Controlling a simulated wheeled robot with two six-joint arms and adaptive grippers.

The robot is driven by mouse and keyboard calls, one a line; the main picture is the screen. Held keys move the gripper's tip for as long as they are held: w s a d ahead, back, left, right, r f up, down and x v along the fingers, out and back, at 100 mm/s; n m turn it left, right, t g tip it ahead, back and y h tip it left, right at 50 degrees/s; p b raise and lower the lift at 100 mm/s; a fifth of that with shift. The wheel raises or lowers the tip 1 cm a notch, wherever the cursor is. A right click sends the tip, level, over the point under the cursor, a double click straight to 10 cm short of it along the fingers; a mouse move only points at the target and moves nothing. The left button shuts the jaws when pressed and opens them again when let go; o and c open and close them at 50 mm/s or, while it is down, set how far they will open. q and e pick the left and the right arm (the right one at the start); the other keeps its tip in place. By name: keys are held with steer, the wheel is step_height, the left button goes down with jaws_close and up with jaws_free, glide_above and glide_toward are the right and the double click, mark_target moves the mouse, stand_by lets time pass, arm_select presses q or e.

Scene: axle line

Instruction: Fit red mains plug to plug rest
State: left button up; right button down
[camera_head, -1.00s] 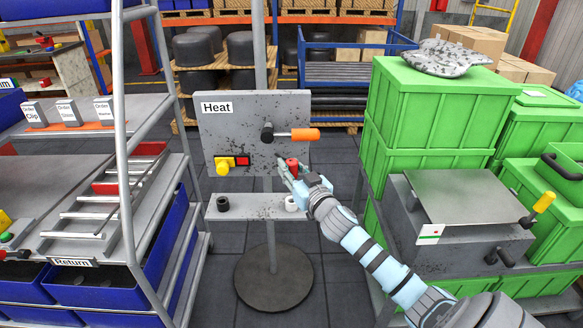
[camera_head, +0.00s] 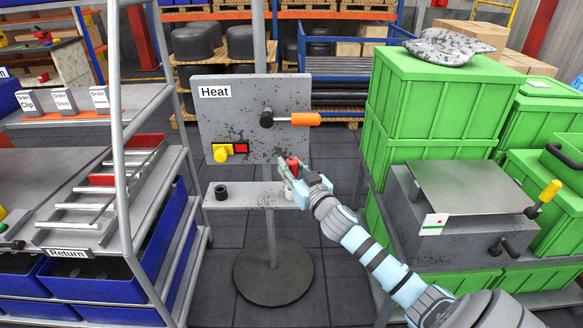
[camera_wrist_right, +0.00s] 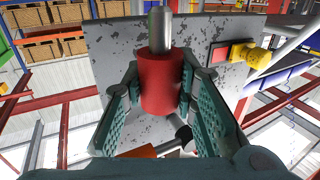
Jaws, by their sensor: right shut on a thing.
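The red mains plug (camera_head: 292,168) is held in my right gripper (camera_head: 287,170), above the right end of the small grey shelf on the Heat stand. In the right wrist view the red plug body (camera_wrist_right: 161,84) sits between both fingers, with its grey metal end pointing up in the picture. A black ring-like holder (camera_head: 221,191) stands on the shelf's left part. A white holder (camera_head: 289,194) stands at the shelf's right part, mostly hidden by my gripper. I cannot tell which one is the plug rest, or whether the plug touches the white one. My left gripper is not in view.
The Heat panel (camera_head: 235,120) rises behind the shelf, with an orange-handled lever (camera_head: 300,119) sticking out above my gripper and a yellow knob (camera_head: 221,154) at left. Green crates (camera_head: 430,110) stand close on the right. A shelf trolley (camera_head: 120,150) stands on the left.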

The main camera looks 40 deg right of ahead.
steer(key=shift+f, duration=0.2)
steer(key=shift+f+b, duration=2.1)
steer(key=shift+b, duration=0.05)
steer(key=c, duration=1.2)
jaws_free()
steer(key=s, duration=0.4)
steer(key=s+a, duration=0.1)
steer(key=s, duration=0.3)
steer(key=s+a, duration=0.1)
steer(key=s, duration=0.2)
steer(key=shift+s+a, duration=0.2)
steer(key=shift+s, duration=0.2)
